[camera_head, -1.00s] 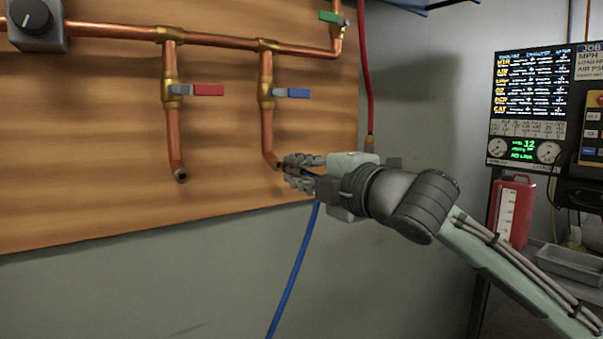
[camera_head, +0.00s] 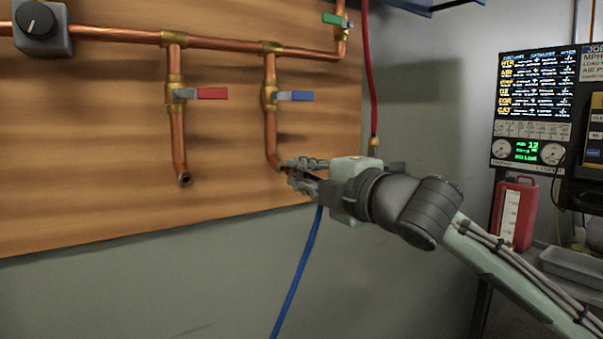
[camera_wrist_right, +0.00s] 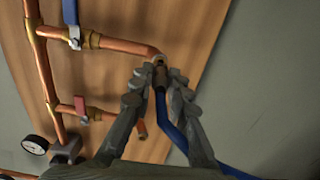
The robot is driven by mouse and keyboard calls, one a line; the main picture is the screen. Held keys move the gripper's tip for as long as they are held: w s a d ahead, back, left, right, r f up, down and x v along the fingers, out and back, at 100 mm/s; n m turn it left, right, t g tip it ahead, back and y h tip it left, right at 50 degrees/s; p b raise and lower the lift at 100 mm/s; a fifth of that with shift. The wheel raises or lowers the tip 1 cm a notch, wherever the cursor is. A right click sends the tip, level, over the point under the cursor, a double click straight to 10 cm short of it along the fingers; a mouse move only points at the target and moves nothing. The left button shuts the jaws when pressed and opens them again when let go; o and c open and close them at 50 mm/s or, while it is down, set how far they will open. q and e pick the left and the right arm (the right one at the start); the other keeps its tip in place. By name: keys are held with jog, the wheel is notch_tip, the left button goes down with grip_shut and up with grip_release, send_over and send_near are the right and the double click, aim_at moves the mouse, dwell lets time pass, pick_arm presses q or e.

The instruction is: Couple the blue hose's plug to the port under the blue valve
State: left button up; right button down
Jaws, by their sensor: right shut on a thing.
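The blue valve (camera_head: 294,96) sits on the right copper drop pipe on the wooden board. Its pipe bends at the bottom to the port (camera_head: 281,168), which also shows in the right wrist view (camera_wrist_right: 158,57). My right gripper (camera_head: 291,171) is at that port, shut on the plug (camera_wrist_right: 160,78) of the blue hose (camera_head: 301,262). In the right wrist view the plug lies between the fingertips, lined up with the pipe end and appearing to meet it. Whether it is seated cannot be told. The hose hangs down below the gripper. My left gripper is not in view.
A red valve (camera_head: 211,93) with its own open pipe end (camera_head: 184,179) is to the left. A red hose (camera_head: 372,75) hangs at the board's right edge, behind my right gripper. A red jug (camera_head: 515,214) and a display panel (camera_head: 534,110) stand right.

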jog(key=shift+w+a+p, duration=0.15)
jog(key=shift+w+p, duration=0.1)
jog(key=shift+p, duration=0.3)
dwell(0.6)
jog(key=shift+w+a+r+p, duration=0.1)
jog(key=shift+w+a+p, duration=0.1)
jog(key=shift+p, duration=0.35)
dwell(0.4)
jog(key=shift+w+a, duration=0.15)
jog(key=shift+w, duration=0.15)
jog(key=c, duration=1.4)
grip_release()
